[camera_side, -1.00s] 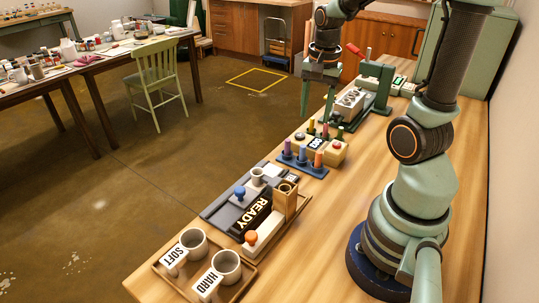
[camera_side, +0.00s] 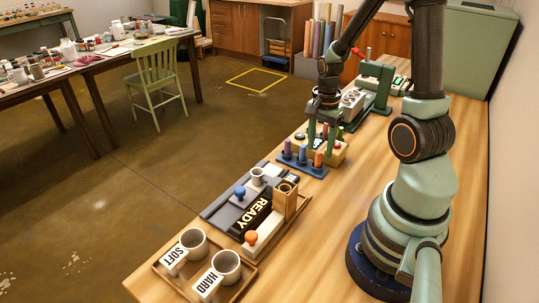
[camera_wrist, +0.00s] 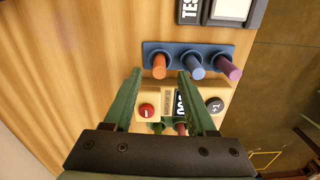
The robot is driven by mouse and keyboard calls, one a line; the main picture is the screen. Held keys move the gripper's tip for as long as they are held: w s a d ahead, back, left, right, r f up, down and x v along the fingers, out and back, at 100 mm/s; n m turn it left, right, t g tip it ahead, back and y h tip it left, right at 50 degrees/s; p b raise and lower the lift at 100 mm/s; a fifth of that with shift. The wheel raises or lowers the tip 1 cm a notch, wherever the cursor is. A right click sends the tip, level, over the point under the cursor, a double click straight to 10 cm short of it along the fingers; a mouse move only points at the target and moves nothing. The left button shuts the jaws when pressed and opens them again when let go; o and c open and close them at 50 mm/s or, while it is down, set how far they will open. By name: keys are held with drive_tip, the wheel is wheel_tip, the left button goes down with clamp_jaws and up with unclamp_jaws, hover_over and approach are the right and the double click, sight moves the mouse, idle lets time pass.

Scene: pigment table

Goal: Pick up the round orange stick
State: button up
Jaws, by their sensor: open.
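The round orange stick (camera_side: 318,160) stands upright in a blue rack (camera_side: 309,171), at the rack's right end in the side view. A blue stick (camera_side: 302,153) and a purple stick (camera_side: 287,147) stand beside it. In the wrist view the orange stick (camera_wrist: 159,68) is at the left end of the rack, left of the blue stick (camera_wrist: 195,67). My gripper (camera_wrist: 159,76) is open and empty, pointing down. Its fingertips appear either side of the orange stick in the wrist view; the height gap is hard to tell. In the side view my gripper (camera_side: 321,147) is just behind the stick.
A wooden button box (camera_wrist: 150,102) with a red button sits beside the rack, partly hidden by my fingers. A black READY block (camera_side: 250,219) and a tray (camera_side: 160,284) with two mugs are nearer the camera. Bare tabletop (camera_side: 345,205) lies right of the rack.

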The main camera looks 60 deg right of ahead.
sight(319, 152)
drive_tip(key=shift+s+a+f, duration=0.1)
drive_tip(key=shift+a+f, duration=0.1)
drive_tip(key=shift+f, duration=1.4)
clamp_jaws()
drive_tip(key=shift+r, duration=0.1)
